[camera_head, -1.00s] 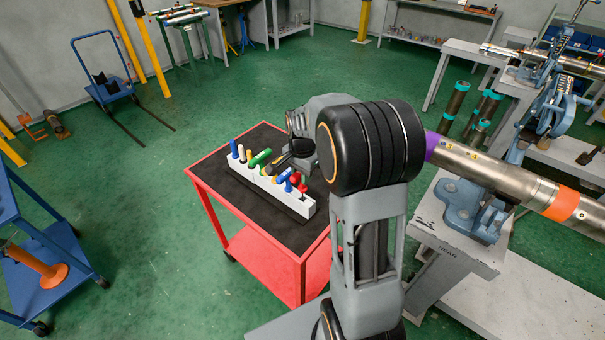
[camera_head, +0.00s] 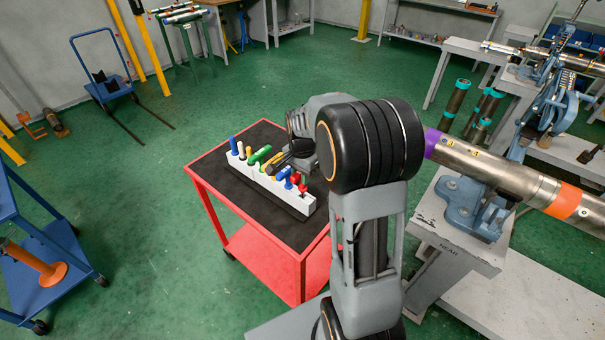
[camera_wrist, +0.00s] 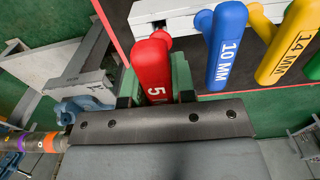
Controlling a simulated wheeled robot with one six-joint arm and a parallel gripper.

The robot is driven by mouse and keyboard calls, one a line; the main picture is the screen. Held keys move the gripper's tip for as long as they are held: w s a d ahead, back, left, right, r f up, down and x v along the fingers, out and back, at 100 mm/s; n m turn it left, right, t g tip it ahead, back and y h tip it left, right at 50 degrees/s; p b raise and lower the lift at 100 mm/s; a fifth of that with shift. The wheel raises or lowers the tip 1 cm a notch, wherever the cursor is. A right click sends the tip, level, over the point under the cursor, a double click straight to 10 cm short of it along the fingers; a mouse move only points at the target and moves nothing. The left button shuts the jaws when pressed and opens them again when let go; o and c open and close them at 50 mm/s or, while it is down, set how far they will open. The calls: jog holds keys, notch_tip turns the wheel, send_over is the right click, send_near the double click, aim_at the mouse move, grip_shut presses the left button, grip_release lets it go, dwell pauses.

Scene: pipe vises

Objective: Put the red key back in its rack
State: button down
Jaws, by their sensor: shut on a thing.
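The red key (camera_wrist: 150,66), marked with a 5, is between the fingers of my gripper (camera_wrist: 156,94) in the wrist view. The gripper is shut on its handle. The key's bent far end overlaps the edge of the white rack (camera_wrist: 180,22); I cannot tell whether it is seated in it. In the head view the rack (camera_head: 258,186) stands on the cart's dark top, with red parts (camera_head: 303,188) at its near right end. My gripper (camera_head: 278,162) is beside the rack there, its fingertips hard to make out.
A blue 10 MM key (camera_wrist: 225,50) and a yellow 14 MM key (camera_wrist: 288,42) are right of the red key. The rack stands on a red cart (camera_head: 305,262). A vise stand (camera_head: 455,245) with a steel pipe (camera_head: 495,177) is to the right. Green floor is open at left.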

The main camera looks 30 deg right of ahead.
aim_at(302, 188)
jog(key=shift+f+b, duration=1.15)
jog(key=shift+f, duration=0.6)
dwell(1.2)
jog(key=c, duration=0.9)
grip_release()
jog(key=shift+o, duration=0.2)
jog(key=shift+r, duration=0.15)
notch_tip(302, 188, up, 14)
jog(key=shift+f, duration=0.2)
jog(key=shift+w+f+n, duration=0.15)
jog(key=shift+n, duration=0.45)
jog(key=s+a+f+n+t, duration=0.2)
jog(key=s+a+n, duration=0.2)
jog(key=s+n, duration=0.2)
jog(key=s+a+f+n+t, duration=0.1)
jog(key=s+a+n, duration=0.4)
jog(key=s, duration=0.5)
jog(key=shift+s+f+n+t, duration=0.2)
jog(key=shift+f+n+t, duration=0.2)
jog(key=shift+f+n, duration=0.1)
